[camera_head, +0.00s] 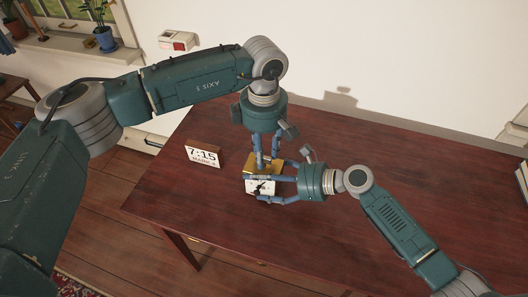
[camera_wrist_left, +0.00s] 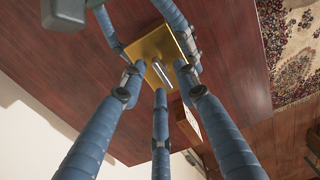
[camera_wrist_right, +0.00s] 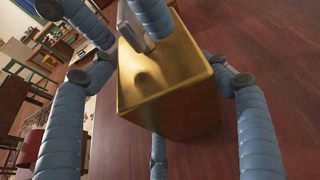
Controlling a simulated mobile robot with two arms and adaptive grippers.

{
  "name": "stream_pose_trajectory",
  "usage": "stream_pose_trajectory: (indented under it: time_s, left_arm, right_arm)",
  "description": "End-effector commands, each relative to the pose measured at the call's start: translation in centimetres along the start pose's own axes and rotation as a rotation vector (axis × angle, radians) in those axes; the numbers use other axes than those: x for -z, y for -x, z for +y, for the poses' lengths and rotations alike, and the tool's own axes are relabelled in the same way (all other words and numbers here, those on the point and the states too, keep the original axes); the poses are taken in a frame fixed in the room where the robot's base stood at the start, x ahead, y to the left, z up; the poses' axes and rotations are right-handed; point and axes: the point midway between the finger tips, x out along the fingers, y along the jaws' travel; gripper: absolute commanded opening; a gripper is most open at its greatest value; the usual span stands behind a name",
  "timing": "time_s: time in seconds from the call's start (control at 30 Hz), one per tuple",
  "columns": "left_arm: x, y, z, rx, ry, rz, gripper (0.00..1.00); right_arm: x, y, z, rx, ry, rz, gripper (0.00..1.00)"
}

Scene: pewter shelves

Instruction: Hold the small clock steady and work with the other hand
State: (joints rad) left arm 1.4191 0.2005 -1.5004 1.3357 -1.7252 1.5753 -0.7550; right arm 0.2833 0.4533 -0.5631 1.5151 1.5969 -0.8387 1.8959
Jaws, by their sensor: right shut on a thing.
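The small clock is a gold box (camera_wrist_right: 170,80) with a white face and dark hands (camera_head: 256,187), standing on the dark red table (camera_head: 345,215). My right gripper (camera_head: 280,189) comes from the right and is shut on it, with fingers along its sides. My left gripper (camera_head: 266,166) points down from above the clock, its fingertips spread around a short silver bar on the gold top (camera_wrist_left: 162,73). Gaps show between these fingers and the bar, so it looks open. The fingers partly hide the clock in all views.
A white display reading 7:15 (camera_head: 203,155) stands on the table to the left of the clock. The table's left and front edges are close by. The table behind and to the right of the arms looks mostly clear. A patterned rug (camera_wrist_left: 293,50) lies on the floor.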

Motion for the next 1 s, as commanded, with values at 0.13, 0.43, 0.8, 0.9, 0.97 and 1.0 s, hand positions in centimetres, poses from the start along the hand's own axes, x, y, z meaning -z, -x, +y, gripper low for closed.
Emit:
stream_pose_trajectory:
  time_s: [0.13,0.43,0.8,0.9,0.97,1.0]
  left_arm:
    - [-0.03,-0.45,-0.01,0.000,0.000,-0.001,0.31]
    - [-0.03,-0.43,-0.02,0.000,0.000,0.000,0.11]
    - [-0.06,-0.35,0.04,-0.001,-0.081,0.000,0.00]
    - [-0.09,-0.35,0.02,0.000,-0.147,0.000,0.00]
    - [-0.11,-0.36,0.01,0.000,-0.170,0.000,0.00]
    - [-0.12,-0.36,0.01,0.000,-0.176,-0.001,0.00]
  right_arm:
    - [0.19,-0.04,0.15,-0.003,-0.003,0.003,0.18]
    - [0.20,-0.04,0.16,-0.003,-0.003,0.003,0.18]
    - [0.19,-0.04,0.15,-0.003,-0.003,0.003,0.18]
    - [0.19,-0.04,0.15,-0.003,-0.003,0.003,0.18]
    - [0.20,-0.04,0.15,-0.003,-0.003,0.003,0.18]
    - [0.19,-0.04,0.15,-0.003,-0.003,0.003,0.18]
